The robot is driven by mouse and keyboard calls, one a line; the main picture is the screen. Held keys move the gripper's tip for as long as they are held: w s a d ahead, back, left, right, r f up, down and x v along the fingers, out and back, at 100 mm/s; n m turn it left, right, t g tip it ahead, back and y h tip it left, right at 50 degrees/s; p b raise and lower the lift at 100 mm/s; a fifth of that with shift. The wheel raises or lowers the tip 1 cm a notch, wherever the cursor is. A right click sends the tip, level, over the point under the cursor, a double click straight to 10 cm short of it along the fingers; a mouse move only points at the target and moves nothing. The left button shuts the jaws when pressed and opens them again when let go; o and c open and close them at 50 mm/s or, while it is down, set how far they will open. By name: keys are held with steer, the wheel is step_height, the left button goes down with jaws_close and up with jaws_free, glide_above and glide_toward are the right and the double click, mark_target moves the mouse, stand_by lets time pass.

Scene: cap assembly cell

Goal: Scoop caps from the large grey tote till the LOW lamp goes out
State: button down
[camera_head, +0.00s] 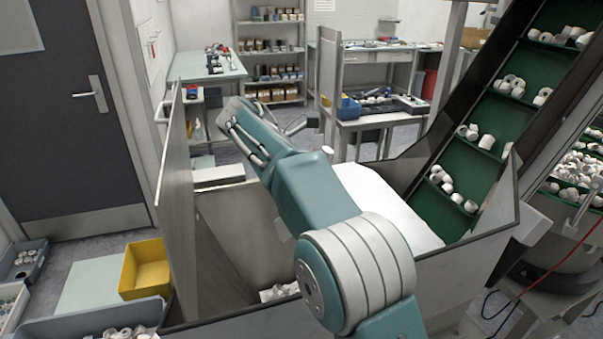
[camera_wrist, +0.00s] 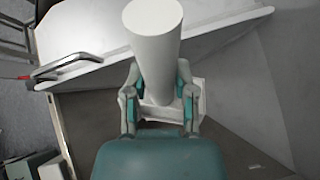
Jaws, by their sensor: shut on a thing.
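My gripper (camera_wrist: 159,103) is shut on a thick white cylinder (camera_wrist: 154,40) in the wrist view, which looks like a scoop handle. Any scoop bowl is not clearly shown. In the head view my teal arm reaches over a grey-walled hopper and hides the gripper; a small white round end (camera_head: 327,150) shows beside the arm. A large grey tote (camera_head: 62,325) with white caps (camera_head: 125,332) is cut off at the bottom left. I cannot make out a LOW lamp. A few caps (camera_head: 280,291) show low in the hopper, partly behind my arm.
The hopper's tall left panel (camera_head: 175,205) stands near my arm. A green cleated conveyor (camera_head: 472,165) carrying caps rises at right. A yellow bin (camera_head: 147,268) and a smaller grey tote (camera_head: 25,258) sit at left. A bench (camera_head: 375,122) and shelves stand behind.

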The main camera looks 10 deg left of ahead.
steer(key=d+f+m+y, duration=0.1)
steer(key=d+f+y, duration=0.1)
steer(key=d+y, duration=0.7)
steer(key=shift+s+y, duration=0.45)
steer(key=shift+y, duration=0.35)
steer(key=shift+f, duration=0.1)
stand_by(0.6)
